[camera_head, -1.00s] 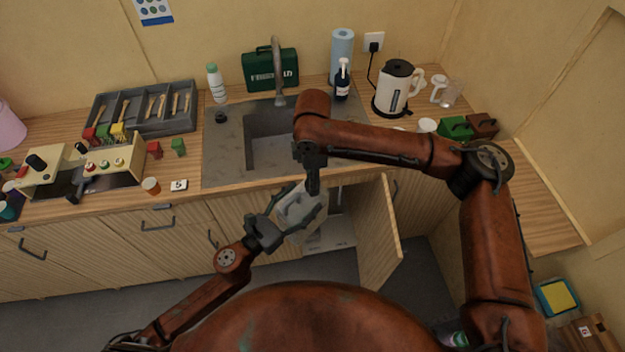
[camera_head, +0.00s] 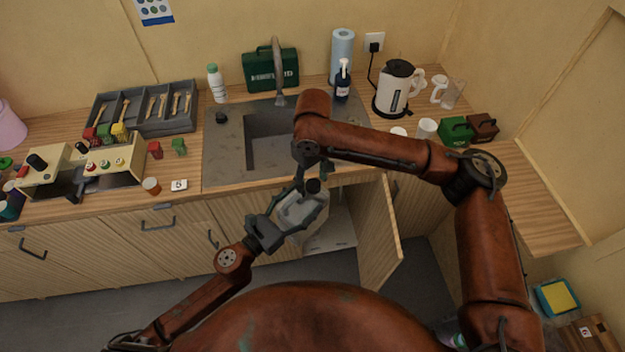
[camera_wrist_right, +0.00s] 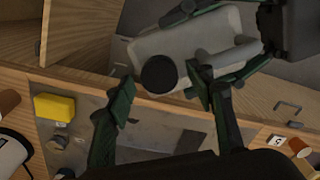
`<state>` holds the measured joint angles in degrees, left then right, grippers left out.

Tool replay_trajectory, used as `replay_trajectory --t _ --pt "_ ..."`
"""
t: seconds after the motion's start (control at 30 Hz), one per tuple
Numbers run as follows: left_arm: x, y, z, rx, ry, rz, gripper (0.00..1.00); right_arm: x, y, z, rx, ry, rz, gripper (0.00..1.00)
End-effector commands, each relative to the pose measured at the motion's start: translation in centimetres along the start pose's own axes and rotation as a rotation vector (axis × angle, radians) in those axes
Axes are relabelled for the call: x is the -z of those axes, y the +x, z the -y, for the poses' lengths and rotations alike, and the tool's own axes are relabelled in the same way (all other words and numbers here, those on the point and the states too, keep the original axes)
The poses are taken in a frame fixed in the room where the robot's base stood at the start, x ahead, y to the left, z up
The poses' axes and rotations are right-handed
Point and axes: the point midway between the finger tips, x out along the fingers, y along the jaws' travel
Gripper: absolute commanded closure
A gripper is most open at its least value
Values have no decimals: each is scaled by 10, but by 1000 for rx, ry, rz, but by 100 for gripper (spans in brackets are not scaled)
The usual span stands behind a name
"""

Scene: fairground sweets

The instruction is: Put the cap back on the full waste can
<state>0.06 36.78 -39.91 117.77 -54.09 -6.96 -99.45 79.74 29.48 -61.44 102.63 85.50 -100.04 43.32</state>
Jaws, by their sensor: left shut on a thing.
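The waste can (camera_head: 297,212) is a pale, cloudy container held in front of the open sink cupboard. My left gripper (camera_head: 290,218) is shut on it, and its dark fingers also lie along the can in the right wrist view (camera_wrist_right: 190,42). The black round cap (camera_wrist_right: 159,74) sits at the can's top end, and shows in the head view (camera_head: 313,186) too. It appears to rest on the mouth; whether it is fully seated I cannot tell. My right gripper (camera_head: 309,178) is just above the can, open, its fingers apart on either side of the cap.
The cupboard door (camera_head: 376,232) stands open to the right of the can. The counter edge and sink (camera_head: 225,150) lie just behind my grippers. A yellow sponge (camera_wrist_right: 54,107) shows in the right wrist view. A kettle (camera_head: 393,88) and cups stand at the right.

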Motion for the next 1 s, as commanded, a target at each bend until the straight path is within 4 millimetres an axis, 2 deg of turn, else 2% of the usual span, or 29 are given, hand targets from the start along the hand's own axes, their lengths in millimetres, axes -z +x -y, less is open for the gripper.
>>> replay_trajectory --t 0.23,0.37,0.8,1.0 --pt "-4 1 -1 -2 2 7 100 -1 0 0 1 -2 2 50" --pt "-4 1 -2 -3 2 7 100 0 -10 0 -1 -2 1 50" --pt "-4 1 -1 -2 2 7 100 1 -94 -1 -1 0 0 50" --pt "-4 1 -1 -2 2 7 100 1 -116 -1 0 0 1 50"
